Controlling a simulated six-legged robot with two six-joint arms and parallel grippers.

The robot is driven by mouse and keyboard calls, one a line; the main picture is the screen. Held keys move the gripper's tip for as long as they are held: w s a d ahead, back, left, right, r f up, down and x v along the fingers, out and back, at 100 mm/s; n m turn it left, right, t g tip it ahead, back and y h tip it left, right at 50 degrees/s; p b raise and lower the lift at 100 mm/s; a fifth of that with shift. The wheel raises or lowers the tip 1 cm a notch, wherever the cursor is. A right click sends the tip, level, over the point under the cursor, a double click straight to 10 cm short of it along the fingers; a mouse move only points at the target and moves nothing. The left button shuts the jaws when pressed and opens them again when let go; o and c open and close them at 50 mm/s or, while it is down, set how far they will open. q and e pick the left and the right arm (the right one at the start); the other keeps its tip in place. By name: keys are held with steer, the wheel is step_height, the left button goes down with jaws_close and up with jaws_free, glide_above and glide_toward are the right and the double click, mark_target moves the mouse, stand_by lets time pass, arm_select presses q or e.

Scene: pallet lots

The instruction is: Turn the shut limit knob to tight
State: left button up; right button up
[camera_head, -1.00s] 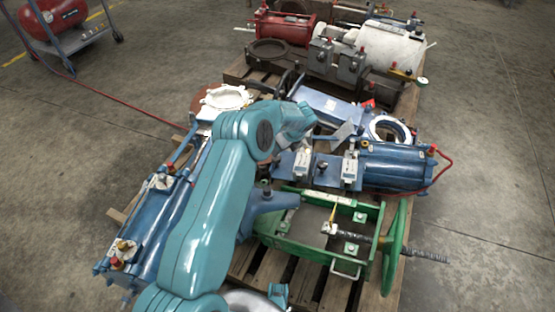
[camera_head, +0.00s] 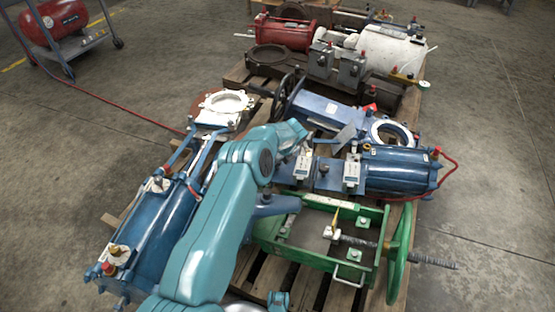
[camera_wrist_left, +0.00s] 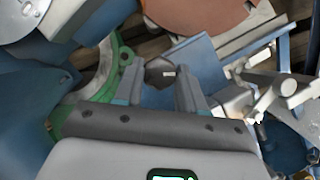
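My left gripper (camera_wrist_left: 157,75) shows in the left wrist view with its two grey fingers apart over blue metal. A small dark part with a pale mark (camera_wrist_left: 166,73) lies between or beyond the fingertips; I cannot tell what it is. In the head view my teal left arm reaches over the pallet, its wrist beside the blue valve actuator (camera_head: 398,168), and hides the fingertips. Two grey boxes with pale faces, a left one (camera_head: 303,163) and a right one (camera_head: 351,172), sit on that actuator's bracket. I cannot tell which part is the shut limit knob. My right gripper is not in view.
A green frame with a handwheel (camera_head: 400,255) stands in front on the wooden pallet. Another blue actuator (camera_head: 155,225) with a red knob (camera_head: 109,269) lies at left. Concrete floor is clear at right.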

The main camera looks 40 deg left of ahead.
arm_select(q)
steer(key=shift+s+r, duration=0.1)
steer(key=shift+m+t+p, duration=0.3)
steer(key=shift+m+p, duration=0.3)
steer(key=shift+p, duration=0.1)
steer(key=shift+s+r+m+t+h+p, duration=0.15)
steer(key=shift+m+t+h+p, duration=0.25)
steer(key=shift+m+p, duration=0.65)
steer(key=m+t+p, duration=0.1)
steer(key=m, duration=0.3)
steer(key=shift+s+a+m+t+h+p, duration=0.1)
steer(key=shift+a+m+t+h+p, duration=0.05)
steer(key=shift+m+t+h+p, duration=0.25)
steer(key=shift+f+m, duration=0.25)
steer(key=shift+m, duration=0.1)
steer(key=shift+f+m+t+h+b, duration=0.1)
steer(key=shift+m+t+h+b, duration=0.3)
steer(key=shift+m, duration=0.3)
steer(key=shift+a+m+h+b, duration=0.1)
steer(key=shift+m+h+b, duration=0.2)
steer(key=shift+m+b, duration=0.75)
steer(key=shift+m, duration=0.05)
